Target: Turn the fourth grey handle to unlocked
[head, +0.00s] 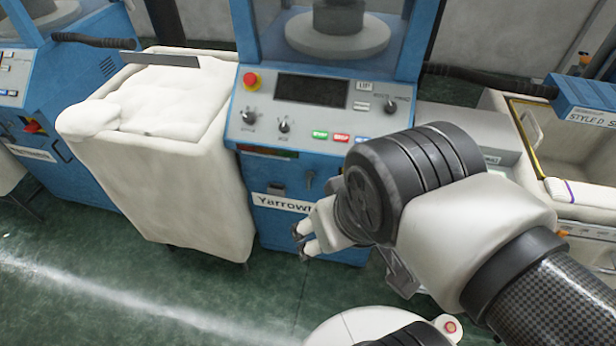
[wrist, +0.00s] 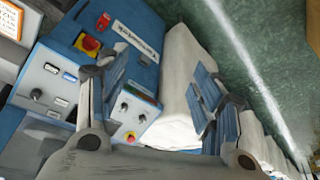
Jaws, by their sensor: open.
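Grey handles or knobs show on the blue machine's front in the head view: a left knob (head: 248,117), a middle knob (head: 283,126) and a right knob (head: 390,103). My gripper (head: 304,240) is open and empty, low in front of the machine's lower panel, apart from the knobs. In the wrist view my gripper (wrist: 157,72) has its fingers wide apart, and a small knob (wrist: 126,106) shows on a panel between them.
A cream covered bin (head: 180,180) stands left of the machine (head: 330,150). A red stop button (head: 250,80) is on the panel. Another blue machine (head: 60,90) is at the left, and an open bin (head: 560,130) at the right. Green floor (head: 150,290) is clear in front.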

